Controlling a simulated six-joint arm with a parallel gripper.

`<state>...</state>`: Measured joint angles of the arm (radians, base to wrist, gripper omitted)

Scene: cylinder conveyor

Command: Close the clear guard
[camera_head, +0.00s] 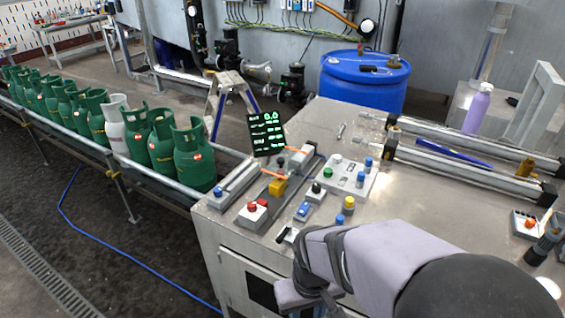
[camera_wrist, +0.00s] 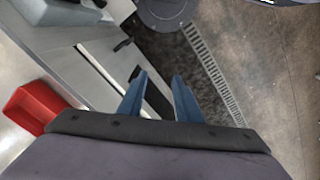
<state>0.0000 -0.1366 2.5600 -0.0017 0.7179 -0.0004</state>
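I cannot clearly make out the clear guard in either view. A faint see-through patch (camera_head: 372,119) shows on the bench behind the controls, but I cannot tell if it is the guard. My gripper (camera_wrist: 160,76) shows in the wrist view as two blue fingers set apart, with nothing between them. It points down past the bench front toward the floor. In the head view my arm's wrist is at the bench's front edge, and the fingers cannot be made out there.
The grey bench (camera_head: 400,215) holds a control box with buttons (camera_head: 347,177), a red button box (camera_head: 252,212), a lit display (camera_head: 267,132) and two long metal rails (camera_head: 465,177). A purple bottle (camera_head: 478,108) stands behind. Green gas cylinders (camera_head: 193,160) line the conveyor at left. A red bin (camera_wrist: 30,107) shows in the wrist view.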

